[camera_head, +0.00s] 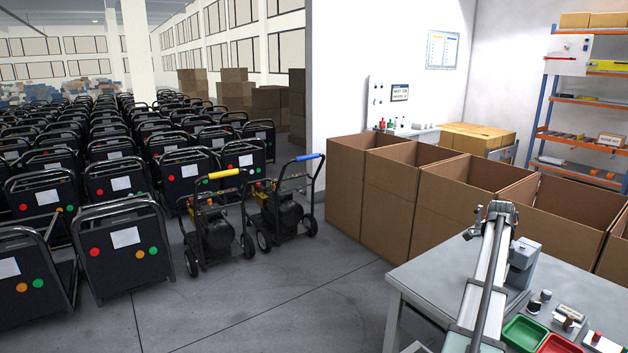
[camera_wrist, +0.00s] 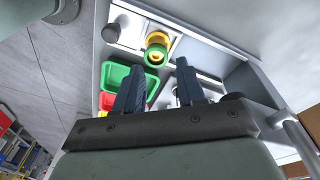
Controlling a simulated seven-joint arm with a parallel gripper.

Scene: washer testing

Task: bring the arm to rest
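My gripper (camera_wrist: 158,78) shows in the camera_wrist view, with its two dark fingers spread apart. I see nothing held between them. The fingers reach over a workbench, which shows in the camera_head view as a grey tabletop (camera_head: 425,272). A yellow and green round part (camera_wrist: 157,48) lies beyond the fingertips, apart from them. The gripper cannot be made out in the camera_head view.
A green tray (camera_head: 524,333) and a red tray (camera_head: 558,345) sit on the bench among small parts. Open cardboard boxes (camera_head: 390,215) line its far side. Wheeled machines (camera_head: 212,225) stand at left. Bare floor (camera_head: 290,290) lies between.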

